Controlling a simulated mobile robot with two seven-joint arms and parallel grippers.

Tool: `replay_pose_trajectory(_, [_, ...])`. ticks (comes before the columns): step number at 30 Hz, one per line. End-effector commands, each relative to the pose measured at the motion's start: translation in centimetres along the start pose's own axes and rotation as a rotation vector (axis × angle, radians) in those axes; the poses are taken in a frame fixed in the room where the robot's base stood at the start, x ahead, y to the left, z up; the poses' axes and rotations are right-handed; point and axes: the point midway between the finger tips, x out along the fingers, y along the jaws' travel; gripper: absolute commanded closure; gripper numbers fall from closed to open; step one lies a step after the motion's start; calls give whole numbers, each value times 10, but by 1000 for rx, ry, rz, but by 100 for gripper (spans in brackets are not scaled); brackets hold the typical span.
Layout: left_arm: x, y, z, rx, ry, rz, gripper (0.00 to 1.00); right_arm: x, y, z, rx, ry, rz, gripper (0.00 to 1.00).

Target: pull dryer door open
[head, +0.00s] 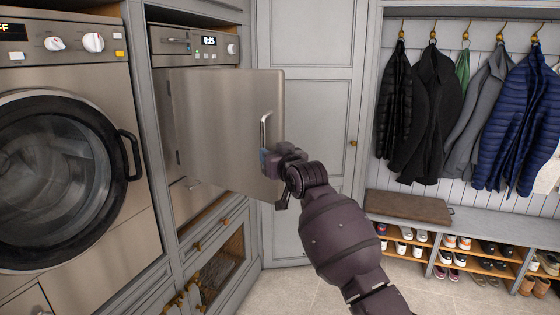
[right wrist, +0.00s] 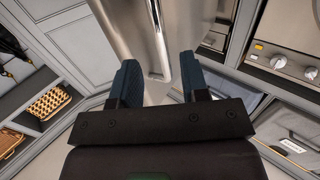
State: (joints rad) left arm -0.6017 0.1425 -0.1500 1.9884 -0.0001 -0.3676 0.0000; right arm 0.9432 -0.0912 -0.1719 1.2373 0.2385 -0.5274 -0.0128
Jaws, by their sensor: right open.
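The dryer door (head: 220,125) is a flat brushed-steel panel, hinged at its left side and standing partly open, swung out from the dryer (head: 200,43). Its upright bar handle (head: 264,130) is near the free right edge. My right gripper (head: 268,160) is at the lower end of this handle. In the right wrist view its two blue fingers (right wrist: 157,80) are apart, with the handle (right wrist: 158,38) and door (right wrist: 130,30) just ahead of and between them. I cannot tell whether they touch the handle. My left gripper is not in view.
A washer-like machine with a round glass door (head: 55,180) stands at left. Below the dryer is a cabinet with a mesh front (head: 220,268). A tall grey cabinet (head: 310,100) stands right of the door. Coats (head: 425,115) hang above a shoe bench (head: 480,232) at right. The floor ahead is clear.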

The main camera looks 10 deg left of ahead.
Motion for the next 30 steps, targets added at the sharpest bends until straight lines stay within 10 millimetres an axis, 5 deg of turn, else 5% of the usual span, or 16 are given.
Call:
replay_pose_trajectory(10, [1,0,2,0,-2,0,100,-32,0,1,0,0,1,59])
replay_pose_trajectory(23, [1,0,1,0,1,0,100,-38,0,0,-1,0,0,59])
replay_pose_trajectory(30, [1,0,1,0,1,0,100,-47,13,24,11,-16,23,92])
